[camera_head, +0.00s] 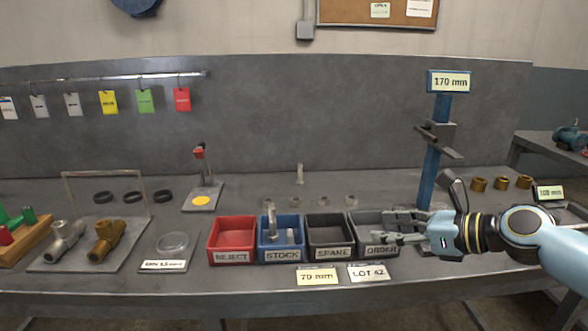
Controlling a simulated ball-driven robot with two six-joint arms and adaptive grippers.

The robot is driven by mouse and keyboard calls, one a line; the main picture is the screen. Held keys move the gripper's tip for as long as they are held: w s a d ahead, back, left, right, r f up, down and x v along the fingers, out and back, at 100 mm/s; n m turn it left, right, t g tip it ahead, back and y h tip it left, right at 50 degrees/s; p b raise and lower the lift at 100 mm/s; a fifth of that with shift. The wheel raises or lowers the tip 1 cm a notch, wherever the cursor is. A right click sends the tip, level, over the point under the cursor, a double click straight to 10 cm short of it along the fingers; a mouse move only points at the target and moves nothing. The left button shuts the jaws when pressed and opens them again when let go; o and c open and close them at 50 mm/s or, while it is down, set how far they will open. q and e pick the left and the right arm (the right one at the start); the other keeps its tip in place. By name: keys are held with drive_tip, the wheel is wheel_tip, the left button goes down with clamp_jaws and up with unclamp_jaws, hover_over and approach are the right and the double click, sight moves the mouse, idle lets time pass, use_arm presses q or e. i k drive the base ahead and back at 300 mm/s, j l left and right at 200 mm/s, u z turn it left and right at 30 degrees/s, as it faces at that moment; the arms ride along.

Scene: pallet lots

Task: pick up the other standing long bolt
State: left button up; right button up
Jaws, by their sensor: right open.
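A pale long bolt (300,173) stands upright at the back of the bench, behind the bins. Several short pale pieces stand in a row in front of it, among them one on the left (268,204) and one on the right (351,201). The blue STOCK bin (282,255) holds a pale upright bolt (272,230) and another piece beside it. My right gripper (378,226) points left over the ORDER bin (382,251); it is open, with nothing visible between its fingers. It partly hides that bin's inside. My left gripper is out of view.
The red REJECT bin (231,254) and dark SPARE bin (331,253) flank STOCK. A blue post (433,150) with a 170 mm sign rises behind my right gripper. A red-topped device (203,190) stands left of the bolt. Cards lie in front of the bins.

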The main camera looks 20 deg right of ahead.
sight(300, 182)
drive_tip(key=i, duration=1)
